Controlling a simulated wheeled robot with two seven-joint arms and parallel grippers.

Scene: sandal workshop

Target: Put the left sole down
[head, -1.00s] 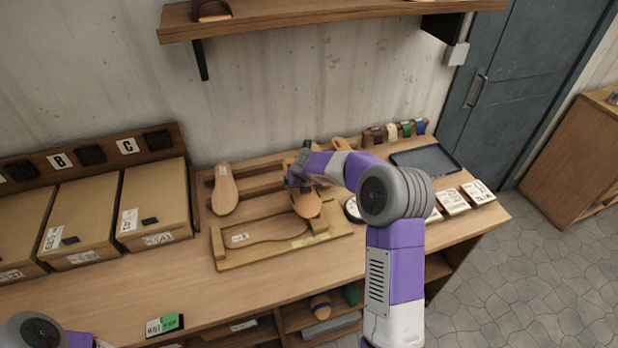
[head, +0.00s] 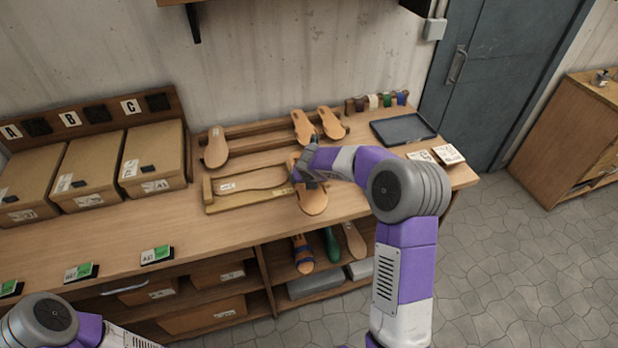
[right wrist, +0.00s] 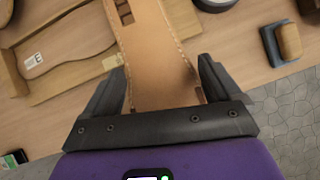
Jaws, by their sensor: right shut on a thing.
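My right gripper (head: 311,176) is shut on a tan sole (head: 313,202) at the right end of the wooden jig (head: 225,205). In the right wrist view, the sole (right wrist: 153,60) runs between the two dark fingers (right wrist: 160,88) and away from me. The jig (right wrist: 40,85) lies to its left there, with a sole-shaped outline and a white label. I cannot tell whether the sole touches the bench or the jig. My left arm shows at the lower left, but its gripper is out of view.
A wooden rack (head: 262,147) behind the jig holds several tan soles, one at its left end (head: 215,148). Lidded boxes (head: 152,157) stand at the left. A dark tray (head: 403,128) and white cards (head: 448,154) lie at the right.

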